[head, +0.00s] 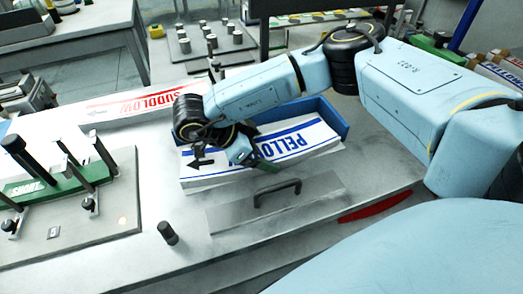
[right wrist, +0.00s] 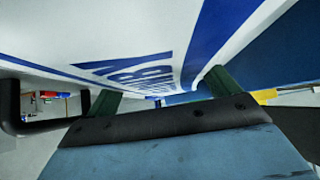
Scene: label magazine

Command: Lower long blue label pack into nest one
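The long label pack (head: 308,136), white with blue stripes and blue letters reading PELLO, lies partly over a blue open tray (head: 338,118) in the head view. Its left end sticks out above the light tabletop. The arm hides part of the pack. I cannot tell which fixture is nest one. My left gripper is not in view.
A white pack with red letters (head: 135,101) lies behind to the left. A plate with upright posts and a green bar (head: 45,190) stands at left. A black knob (head: 167,233) and a plate with a black handle (head: 278,190) are in front.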

